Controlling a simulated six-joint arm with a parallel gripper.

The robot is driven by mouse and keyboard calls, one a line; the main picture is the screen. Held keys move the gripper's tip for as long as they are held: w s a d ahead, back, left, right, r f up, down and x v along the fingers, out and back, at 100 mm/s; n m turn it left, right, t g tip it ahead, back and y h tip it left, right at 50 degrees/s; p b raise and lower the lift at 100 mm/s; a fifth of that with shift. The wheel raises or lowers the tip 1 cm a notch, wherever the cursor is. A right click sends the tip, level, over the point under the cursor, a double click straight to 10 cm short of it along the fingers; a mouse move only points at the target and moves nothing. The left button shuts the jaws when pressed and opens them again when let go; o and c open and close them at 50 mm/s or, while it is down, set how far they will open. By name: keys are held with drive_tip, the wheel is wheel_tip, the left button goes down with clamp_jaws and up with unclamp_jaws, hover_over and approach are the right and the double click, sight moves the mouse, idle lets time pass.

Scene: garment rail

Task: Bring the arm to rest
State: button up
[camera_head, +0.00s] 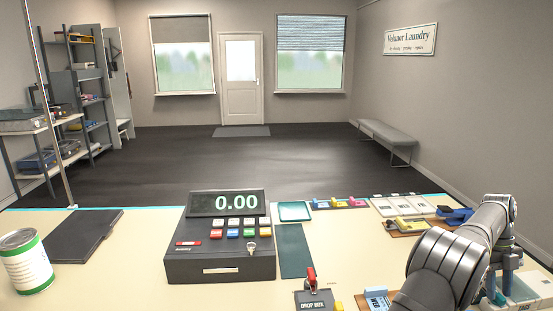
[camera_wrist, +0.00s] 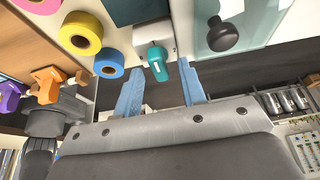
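My gripper (camera_wrist: 162,76) shows in the wrist view with two light blue fingers spread apart and nothing held between them. A teal-handled object (camera_wrist: 158,61) on a white mount appears beyond the fingertips; whether they touch cannot be told. In the head view my arm (camera_head: 440,270) rises at the lower right, bends at a high elbow and comes down over the right end of the counter (camera_head: 130,280). The gripper's fingers cannot be clearly made out there.
A black register (camera_head: 220,262) reading 0.00 stands mid-counter. A can (camera_head: 26,262) and dark flat pad (camera_head: 82,237) are at left. Yellow (camera_wrist: 81,33) and blue (camera_wrist: 108,65) rolls hang near my gripper.

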drive_tip(key=v, duration=0.7)
drive_tip(key=x, duration=0.7)
drive_tip(key=shift+s+f, duration=0.1)
drive_tip(key=shift+f, duration=0.05)
drive_tip(key=n+h, duration=0.1)
drive_tip(key=n, duration=0.1)
drive_tip(key=n+h, duration=0.1)
drive_tip(key=n, duration=0.2)
drive_tip(key=shift+a+t, duration=0.2)
drive_tip(key=shift+t, duration=0.1)
drive_tip(key=n+h, duration=0.1)
drive_tip(key=n, duration=0.2)
drive_tip(key=n+t, duration=0.1)
drive_tip(key=n, duration=0.2)
drive_tip(key=shift+s+n+t+h, duration=0.15)
drive_tip(key=shift+n+t+h, duration=0.15)
drive_tip(key=shift+h, duration=0.1)
drive_tip(key=shift+o, duration=0.3)
drive_tip(key=o, duration=0.5)
drive_tip(key=s+a+r+n+t, duration=0.1)
drive_tip(key=a+r+n+t, duration=0.15)
drive_tip(key=r+n, duration=0.4)
drive_tip(key=s+a+r+n+t, duration=0.15)
drive_tip(key=a+r+n, duration=0.25)
drive_tip(key=r, duration=0.5)
drive_tip(key=shift+m+h, duration=0.25)
drive_tip(key=shift+h, duration=0.05)
drive_tip(key=x, duration=1.7)
drive_tip(key=shift+s, duration=0.3)
